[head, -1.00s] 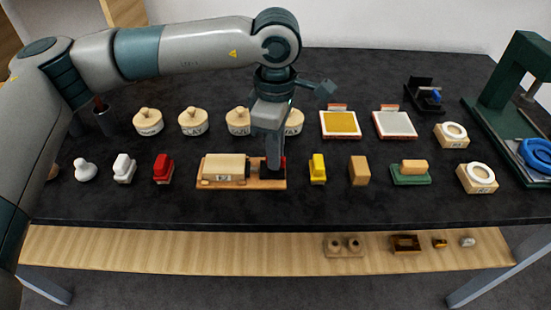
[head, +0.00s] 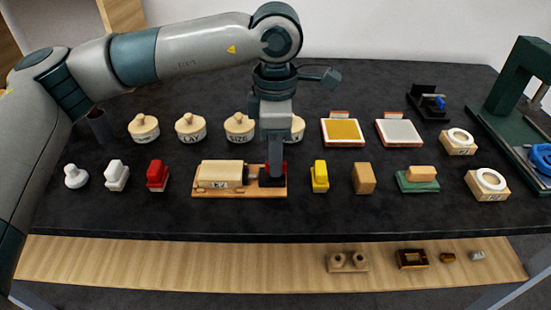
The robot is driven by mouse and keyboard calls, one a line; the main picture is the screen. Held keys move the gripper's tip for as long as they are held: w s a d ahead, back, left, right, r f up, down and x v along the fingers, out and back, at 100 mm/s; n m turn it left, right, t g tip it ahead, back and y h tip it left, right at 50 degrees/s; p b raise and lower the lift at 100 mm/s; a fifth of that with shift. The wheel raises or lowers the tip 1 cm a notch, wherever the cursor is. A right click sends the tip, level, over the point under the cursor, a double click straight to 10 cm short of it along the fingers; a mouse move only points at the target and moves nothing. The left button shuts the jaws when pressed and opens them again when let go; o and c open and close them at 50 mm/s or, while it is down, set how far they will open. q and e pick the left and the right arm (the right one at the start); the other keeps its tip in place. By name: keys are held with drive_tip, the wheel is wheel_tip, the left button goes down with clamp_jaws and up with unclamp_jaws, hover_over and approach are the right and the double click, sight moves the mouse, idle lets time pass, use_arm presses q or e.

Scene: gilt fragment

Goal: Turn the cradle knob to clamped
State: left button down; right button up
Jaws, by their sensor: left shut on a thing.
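The cradle (head: 215,190) is a flat wooden base at the middle of the dark table, with a pale block (head: 221,174) marked with a small label lying on it. The knob (head: 283,167) is at the cradle's right end; only a bit of red shows beside my fingers. My left gripper (head: 274,175) points straight down and is shut on the knob, hiding most of it. I cannot read the knob's setting. My right gripper is not in view.
Labelled round pots (head: 191,128) stand behind the cradle. A red block (head: 157,177) is to its left and a yellow block (head: 320,176) to its right, both close. Framed pads (head: 343,131) and a green press (head: 505,95) stand further right. The table's front strip is clear.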

use_arm(q)
drive_tip(key=c, duration=1.8)
unclamp_jaws()
drive_tip(key=shift+r, duration=0.1)
wheel_tip(320, 180, up, 17)
drive_tip(key=shift+r, duration=0.15)
